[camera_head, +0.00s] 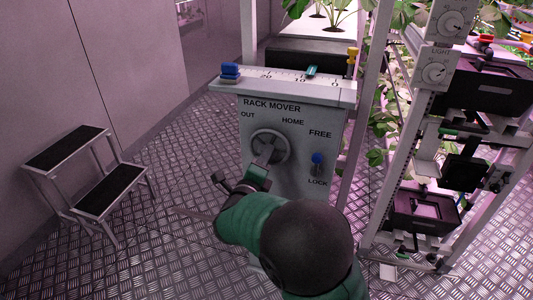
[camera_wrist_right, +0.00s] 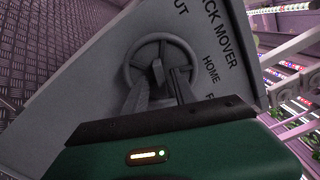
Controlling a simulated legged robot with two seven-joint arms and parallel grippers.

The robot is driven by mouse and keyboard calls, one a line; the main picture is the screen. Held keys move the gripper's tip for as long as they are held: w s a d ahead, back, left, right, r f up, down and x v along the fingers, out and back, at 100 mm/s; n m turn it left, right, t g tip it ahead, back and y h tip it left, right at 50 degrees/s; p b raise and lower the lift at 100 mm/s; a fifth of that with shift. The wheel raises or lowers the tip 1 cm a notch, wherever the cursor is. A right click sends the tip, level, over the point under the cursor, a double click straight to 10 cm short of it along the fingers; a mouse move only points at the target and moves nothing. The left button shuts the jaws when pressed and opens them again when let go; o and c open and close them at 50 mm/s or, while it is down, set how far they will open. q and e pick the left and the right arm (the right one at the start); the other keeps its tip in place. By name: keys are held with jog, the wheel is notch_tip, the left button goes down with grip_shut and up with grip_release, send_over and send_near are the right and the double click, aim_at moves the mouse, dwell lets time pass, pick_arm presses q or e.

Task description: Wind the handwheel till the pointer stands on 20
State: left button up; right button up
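The grey handwheel (camera_head: 283,139) is on the front of the rack mover box (camera_head: 318,160). On top, a white scale (camera_head: 283,77) carries a teal pointer (camera_head: 311,70). The pointer stands near the mark that looks like 10, slightly to its right; small figures are hard to read. My right gripper (camera_head: 265,155) is at the wheel and hides part of it. In the right wrist view its two fingers (camera_wrist_right: 161,82) are apart, either side of a knob on the handwheel (camera_wrist_right: 133,58); contact is not clear. My left gripper is not in view.
A blue block (camera_head: 230,70) sits at the scale's left end, a yellow piece (camera_head: 352,56) near its right. A blue-topped lock lever (camera_head: 317,159) is right of the wheel. A step stool (camera_head: 68,150) stands left. Plant racks (camera_head: 395,160) rise at right.

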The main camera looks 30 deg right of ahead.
jog(key=shift+a+r, duration=0.1)
jog(key=shift+a, duration=0.15)
jog(key=shift+c, duration=0.3)
jog(key=shift+a, duration=0.1)
jog(key=shift+c, duration=1.1)
jog(key=shift+d, duration=0.25)
grip_shut()
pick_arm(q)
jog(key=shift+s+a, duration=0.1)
pick_arm(e)
jog(key=shift+d, duration=0.1)
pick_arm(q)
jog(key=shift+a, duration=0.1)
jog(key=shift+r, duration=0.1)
